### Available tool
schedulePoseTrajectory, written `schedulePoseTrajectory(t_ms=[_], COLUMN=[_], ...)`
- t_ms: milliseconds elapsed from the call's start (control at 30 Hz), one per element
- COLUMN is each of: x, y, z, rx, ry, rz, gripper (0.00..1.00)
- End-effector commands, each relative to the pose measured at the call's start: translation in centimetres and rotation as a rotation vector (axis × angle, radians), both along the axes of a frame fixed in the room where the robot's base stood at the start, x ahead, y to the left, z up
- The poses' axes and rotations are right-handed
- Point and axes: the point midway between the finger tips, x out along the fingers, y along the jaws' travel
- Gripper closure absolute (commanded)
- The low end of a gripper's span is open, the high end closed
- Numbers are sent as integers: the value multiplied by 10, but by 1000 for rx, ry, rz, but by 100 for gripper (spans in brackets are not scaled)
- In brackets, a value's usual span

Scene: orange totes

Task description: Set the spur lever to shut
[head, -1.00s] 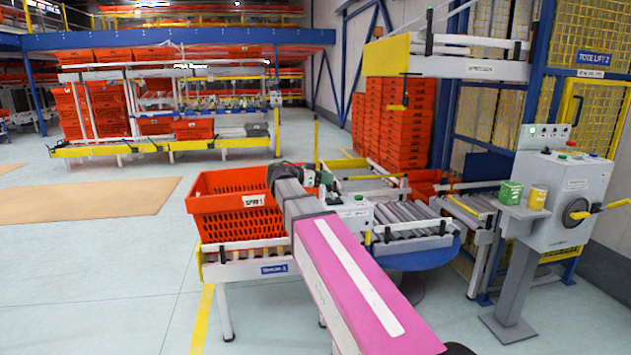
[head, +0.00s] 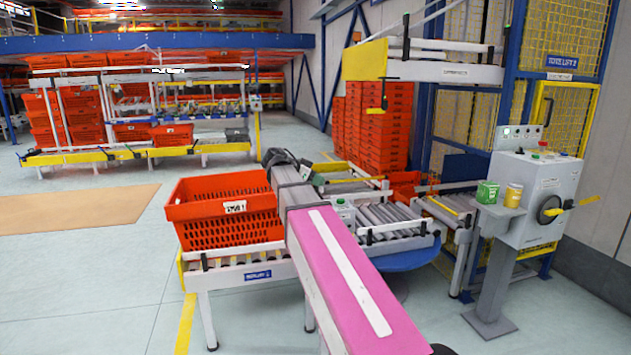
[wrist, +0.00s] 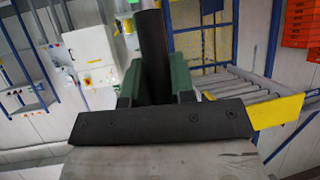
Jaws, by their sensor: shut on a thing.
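The lever's pivot and any position marks are hidden.
An orange tote (head: 228,225) stands on the roller conveyor left of my arm. A small white control box (head: 342,211) and rollers (head: 390,217) lie to the right. A console (head: 540,200) with a yellow-handled crank stands far right. Open floor (head: 90,290) lies left.

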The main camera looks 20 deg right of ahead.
Motion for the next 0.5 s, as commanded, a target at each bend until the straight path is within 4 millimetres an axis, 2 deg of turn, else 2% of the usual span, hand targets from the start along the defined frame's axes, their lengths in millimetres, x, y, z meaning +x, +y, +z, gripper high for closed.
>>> schedulePoseTrajectory(t_ms=[100, 133, 200, 500], x=[0, 0, 0, 0], y=[0, 0, 0, 1], z=[0, 0, 0, 0], rx=[0, 0, 0, -1], ry=[0, 0, 0, 0], rz=[-1, -1, -1, 0], gripper=[100, 74, 52, 52])
